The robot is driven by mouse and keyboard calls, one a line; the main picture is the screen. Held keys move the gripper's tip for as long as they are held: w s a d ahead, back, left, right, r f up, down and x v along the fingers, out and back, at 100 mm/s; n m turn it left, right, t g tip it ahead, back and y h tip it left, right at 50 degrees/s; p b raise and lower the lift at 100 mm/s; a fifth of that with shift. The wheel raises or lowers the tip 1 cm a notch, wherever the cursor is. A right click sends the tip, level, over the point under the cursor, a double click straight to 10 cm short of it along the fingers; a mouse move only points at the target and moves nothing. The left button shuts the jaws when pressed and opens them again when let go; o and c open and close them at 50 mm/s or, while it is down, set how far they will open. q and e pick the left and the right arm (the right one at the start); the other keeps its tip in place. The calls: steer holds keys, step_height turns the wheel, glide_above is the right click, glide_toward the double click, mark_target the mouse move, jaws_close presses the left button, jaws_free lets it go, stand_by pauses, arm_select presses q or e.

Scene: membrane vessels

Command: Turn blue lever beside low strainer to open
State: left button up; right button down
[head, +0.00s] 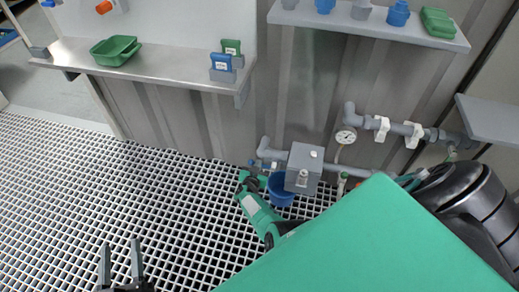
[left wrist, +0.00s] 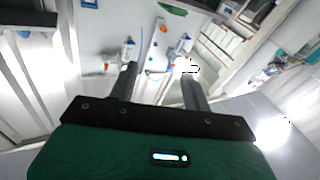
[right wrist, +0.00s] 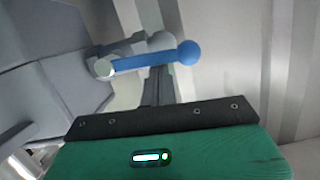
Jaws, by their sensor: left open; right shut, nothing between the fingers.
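The blue lever (right wrist: 150,59) with a round ball end crosses the right wrist view, almost level, from a pale pivot on a grey pipe fitting. My right gripper (right wrist: 158,85) is shut and empty, its fingertips just below the lever's middle; I cannot tell whether they touch it. In the head view the green right wrist (head: 258,212) reaches the low pipework, and the lever there is small and partly hidden. My left gripper (head: 121,262) is open and empty above the grating, far left of the lever. I cannot clearly pick out the low strainer.
A grey box (head: 304,165) on the low pipe and a blue bucket (head: 281,193) stand close to the right gripper. A pressure gauge (head: 346,135) and grey pipe are to the right. A shelf (head: 160,64) holds a green tray. The grating at left is clear.

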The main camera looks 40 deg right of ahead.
arm_select(q)
steer(key=shift+w+a+r+t, duration=0.15)
steer(key=shift+r+t, duration=0.15)
steer(key=shift+r, duration=0.15)
steer(key=shift+w+a+r+t, duration=0.1)
steer(key=shift+r+t, duration=0.2)
steer(key=shift+r, duration=0.15)
arm_select(e)
steer(key=shift+w+f, duration=0.1)
steer(key=shift+f, duration=0.1)
steer(key=shift+a, duration=0.15)
